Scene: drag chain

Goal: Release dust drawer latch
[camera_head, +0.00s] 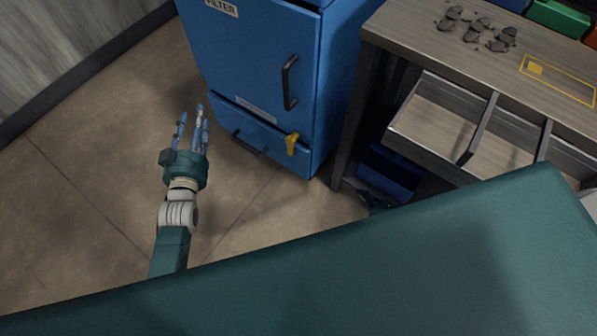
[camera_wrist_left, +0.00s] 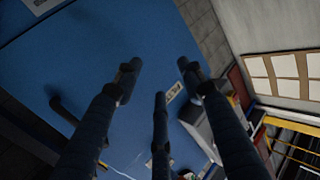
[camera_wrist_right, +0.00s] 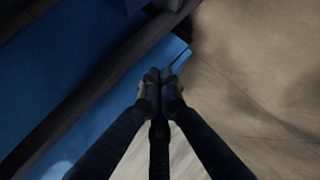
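The dust drawer (camera_head: 228,119) is the low blue front of the filter cabinet (camera_head: 250,55), with a black bar handle (camera_head: 248,143). A yellow latch (camera_head: 292,143) sits at its right end, across the seam with the door above. My left gripper (camera_head: 193,121) is open and empty, left of the drawer and apart from it in the head view. In the left wrist view its fingers (camera_wrist_left: 160,85) are spread before a blue surface. My right gripper (camera_wrist_right: 161,80) has its fingertips together, with nothing visible between them. In the head view it is mostly hidden behind my teal body.
A black door handle (camera_head: 290,82) is above the latch. A workbench (camera_head: 440,62) with open compartments (camera_head: 433,128) stands right of the cabinet, its leg (camera_head: 352,130) close by. A blue bin (camera_head: 388,172) is underneath. Floor left of the cabinet is clear.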

